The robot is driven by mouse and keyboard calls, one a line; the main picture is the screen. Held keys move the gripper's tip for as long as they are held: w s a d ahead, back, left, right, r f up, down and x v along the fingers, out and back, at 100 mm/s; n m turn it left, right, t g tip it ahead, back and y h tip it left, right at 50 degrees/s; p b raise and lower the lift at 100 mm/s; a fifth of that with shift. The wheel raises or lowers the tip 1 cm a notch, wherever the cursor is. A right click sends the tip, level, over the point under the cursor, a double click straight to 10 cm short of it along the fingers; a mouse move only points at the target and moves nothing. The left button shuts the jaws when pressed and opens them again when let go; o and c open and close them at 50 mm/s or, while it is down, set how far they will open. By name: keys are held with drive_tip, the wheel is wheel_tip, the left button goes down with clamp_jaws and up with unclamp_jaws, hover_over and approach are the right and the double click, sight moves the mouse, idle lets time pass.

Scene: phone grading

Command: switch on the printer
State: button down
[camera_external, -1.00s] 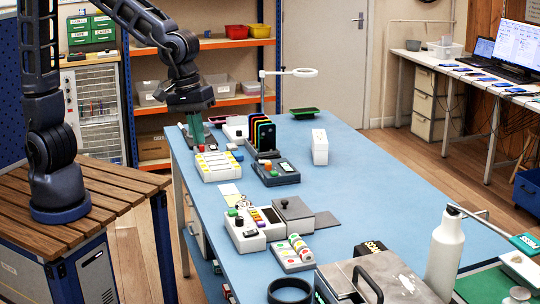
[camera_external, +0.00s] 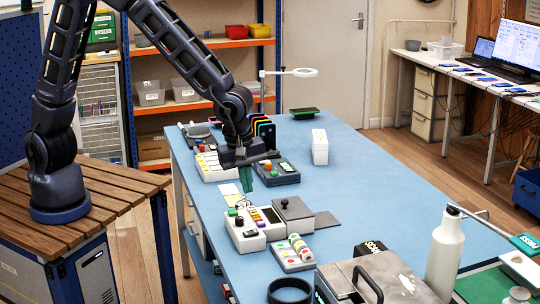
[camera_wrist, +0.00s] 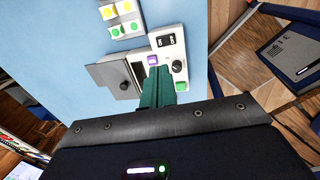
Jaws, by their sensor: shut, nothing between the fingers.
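My gripper (camera_external: 246,182) has green fingers, pointing down above the table, to the left of a grey unit with an orange button (camera_external: 278,172). In the wrist view my shut fingers (camera_wrist: 158,75) hold nothing and are over or near a white control unit (camera_wrist: 168,48). It has a black knob, a green button, a purple part and a black marked panel. The white control unit also shows in the external view (camera_external: 243,240), in front of my gripper. No part is clearly marked as the printer, so I cannot tell which unit it is. My fingers hide part of the unit.
A grey lidded box (camera_external: 293,210) adjoins the control unit. A pad with coloured buttons (camera_external: 292,254) lies in front. The blue table's right middle (camera_external: 375,185) is clear.

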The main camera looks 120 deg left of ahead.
sight(255, 230)
drive_tip(key=f, duration=0.7)
drive_tip(key=w+a+f, duration=0.1)
drive_tip(key=f, duration=0.3)
drive_tip(key=shift+f, duration=0.15)
drive_tip(key=shift+a, duration=0.1)
